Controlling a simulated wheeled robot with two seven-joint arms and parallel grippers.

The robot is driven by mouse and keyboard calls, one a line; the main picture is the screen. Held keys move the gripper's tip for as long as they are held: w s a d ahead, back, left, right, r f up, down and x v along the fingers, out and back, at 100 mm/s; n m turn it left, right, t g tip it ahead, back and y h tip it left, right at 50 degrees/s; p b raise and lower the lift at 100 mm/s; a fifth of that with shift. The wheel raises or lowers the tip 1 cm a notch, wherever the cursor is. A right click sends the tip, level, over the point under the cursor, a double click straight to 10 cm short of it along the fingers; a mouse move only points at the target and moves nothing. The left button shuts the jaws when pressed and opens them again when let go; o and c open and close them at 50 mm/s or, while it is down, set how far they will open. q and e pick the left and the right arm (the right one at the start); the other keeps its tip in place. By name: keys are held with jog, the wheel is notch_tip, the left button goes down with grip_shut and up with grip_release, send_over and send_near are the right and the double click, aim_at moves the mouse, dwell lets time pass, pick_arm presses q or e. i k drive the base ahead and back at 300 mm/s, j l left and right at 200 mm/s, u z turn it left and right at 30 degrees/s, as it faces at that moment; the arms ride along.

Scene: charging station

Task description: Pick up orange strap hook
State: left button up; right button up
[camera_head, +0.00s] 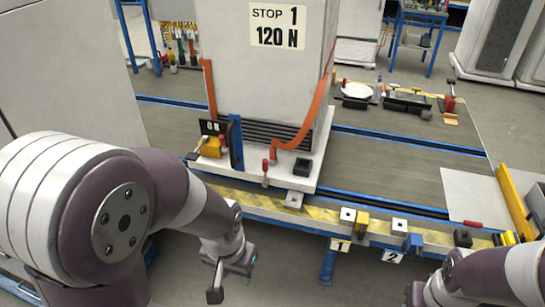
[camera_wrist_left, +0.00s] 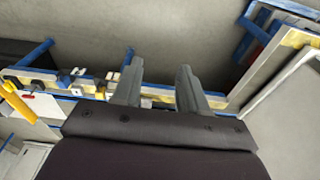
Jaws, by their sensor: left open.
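An orange strap (camera_head: 311,118) runs down the right side of the tall white cabinet (camera_head: 262,75). Its lower end curls into an orange hook (camera_head: 276,151) at the cabinet's base. A second orange strap (camera_head: 210,90) hangs at the cabinet's left edge. My left gripper (camera_head: 231,280) is open and empty, below and to the left of the hook, in front of the station's edge. In the left wrist view the two fingers (camera_wrist_left: 158,72) are apart with nothing between them; I cannot make out the hook there. My right arm shows at lower right; its jaws are not clear.
The front rail (camera_head: 300,212) has yellow-black marking, with blocks and labels 1 and 2. A red-topped pin (camera_head: 265,172) and black block (camera_head: 302,168) stand by the hook. A yellow clamp (camera_head: 212,147) and blue post (camera_head: 236,142) stand left. Floor is open before the rail.

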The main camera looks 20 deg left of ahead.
aim_at(272, 152)
jog(key=i+j+z, duration=0.15)
jog(key=i+j, duration=0.2)
jog(key=i, duration=0.3)
jog(key=i+j+z, duration=0.15)
jog(key=i+j, duration=0.35)
jog(key=i, duration=0.2)
jog(key=i+j+z, duration=0.15)
jog(key=i+j, duration=0.35)
jog(key=i, duration=0.1)
